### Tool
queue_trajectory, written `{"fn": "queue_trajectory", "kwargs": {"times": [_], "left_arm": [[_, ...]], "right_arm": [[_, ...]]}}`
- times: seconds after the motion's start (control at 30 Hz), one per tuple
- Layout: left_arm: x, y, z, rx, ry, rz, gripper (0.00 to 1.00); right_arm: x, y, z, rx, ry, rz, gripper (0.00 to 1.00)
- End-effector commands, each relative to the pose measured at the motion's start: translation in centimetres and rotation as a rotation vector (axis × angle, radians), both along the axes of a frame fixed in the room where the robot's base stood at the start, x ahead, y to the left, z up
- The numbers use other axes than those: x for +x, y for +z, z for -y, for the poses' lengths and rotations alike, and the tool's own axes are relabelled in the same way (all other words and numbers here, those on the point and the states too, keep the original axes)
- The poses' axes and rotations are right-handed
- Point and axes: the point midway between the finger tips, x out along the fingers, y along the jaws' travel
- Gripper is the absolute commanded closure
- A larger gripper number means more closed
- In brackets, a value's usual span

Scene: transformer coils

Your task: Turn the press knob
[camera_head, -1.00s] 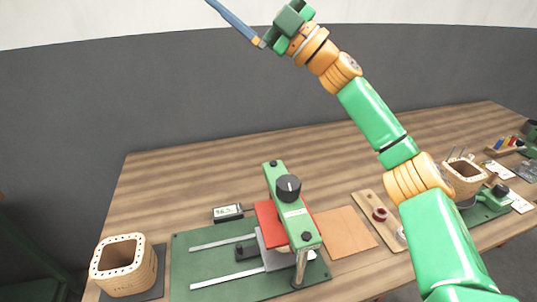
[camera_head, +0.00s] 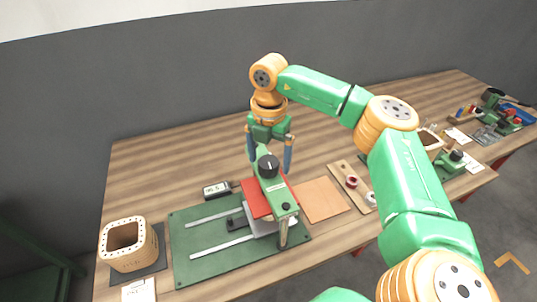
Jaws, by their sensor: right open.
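The press stands on a green base plate (camera_head: 190,262) at the front middle of the table. Its black round knob (camera_head: 268,166) sits on top of the green press arm (camera_head: 275,190), with a white mark on it. My right gripper (camera_head: 270,165) points down over the press, its two blue fingers spread on either side of the knob and the arm's back end. The fingers are apart and hold nothing. I cannot tell whether they touch the press. My left gripper is not in view.
A wooden coil frame (camera_head: 128,246) stands at the left. A small display (camera_head: 217,189) lies behind the plate. An orange sheet (camera_head: 322,200) and a wooden strip with rings (camera_head: 345,180) lie to the right. More tools stand at the far right. The table behind the press is clear.

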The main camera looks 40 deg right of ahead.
Motion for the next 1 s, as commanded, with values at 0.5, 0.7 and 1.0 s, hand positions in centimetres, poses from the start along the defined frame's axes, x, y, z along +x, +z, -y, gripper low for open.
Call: {"fn": "queue_trajectory", "kwargs": {"times": [0.5,0.7,1.0], "left_arm": [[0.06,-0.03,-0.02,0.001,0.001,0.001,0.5],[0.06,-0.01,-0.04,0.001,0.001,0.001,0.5],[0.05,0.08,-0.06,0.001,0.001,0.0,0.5]], "right_arm": [[0.02,0.02,-0.02,0.001,0.001,0.0,0.92],[0.06,0.04,-0.04,0.002,0.035,0.002,0.92],[0.07,0.04,-0.06,0.003,0.23,0.0,0.92]]}}
